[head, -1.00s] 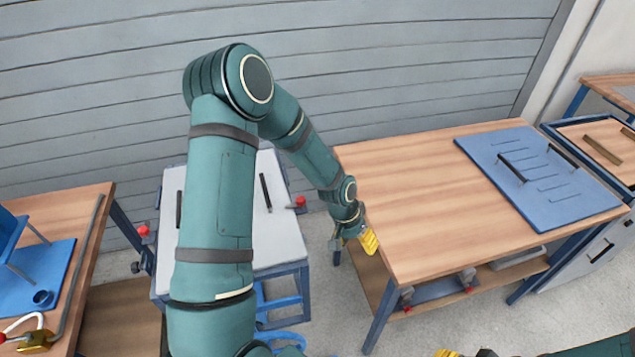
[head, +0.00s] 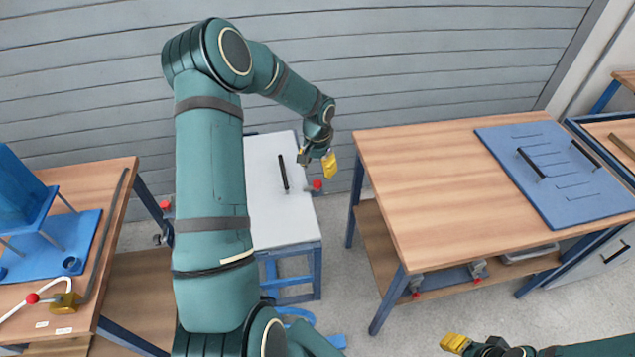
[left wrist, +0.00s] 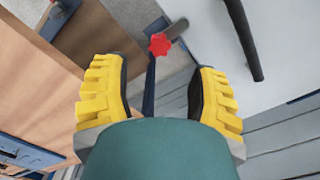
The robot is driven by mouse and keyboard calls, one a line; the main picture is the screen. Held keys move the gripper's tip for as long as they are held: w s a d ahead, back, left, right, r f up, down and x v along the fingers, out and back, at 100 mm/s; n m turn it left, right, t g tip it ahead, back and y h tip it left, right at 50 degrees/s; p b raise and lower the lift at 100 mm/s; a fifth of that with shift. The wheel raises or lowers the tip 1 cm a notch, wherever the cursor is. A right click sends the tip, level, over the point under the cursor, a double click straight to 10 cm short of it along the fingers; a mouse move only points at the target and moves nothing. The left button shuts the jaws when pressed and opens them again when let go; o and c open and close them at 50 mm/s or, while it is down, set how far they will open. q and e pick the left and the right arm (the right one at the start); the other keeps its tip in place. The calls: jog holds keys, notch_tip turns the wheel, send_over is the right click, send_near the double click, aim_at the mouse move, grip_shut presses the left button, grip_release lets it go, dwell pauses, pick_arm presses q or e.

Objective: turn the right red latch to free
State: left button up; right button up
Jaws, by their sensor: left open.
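The right red latch (head: 317,185) is a small red knob at the right edge of the white-topped stand. In the left wrist view its star-shaped red knob (left wrist: 159,44) sits on a dark grey lever beside the white panel, beyond the fingers and roughly midway between them. My left gripper (head: 329,165) is open and empty, near the latch and apart from it. In the wrist view its two yellow fingers (left wrist: 158,75) are spread wide. The left red latch (head: 165,206) shows at the stand's other side.
The white panel (head: 264,220) has black bar handles. A wooden table (head: 425,170) with a blue board (head: 580,200) stands to the right, across a gap. Another wooden table (head: 110,230) with blue items stands at the left. A grey slatted wall (head: 420,60) is behind.

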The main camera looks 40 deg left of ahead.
aim_at(317, 182)
pick_arm(q)
notch_tip(317, 182, down, 7)
jog(key=shift+r+b, duration=0.15)
jog(key=shift+b, duration=0.15)
grip_shut()
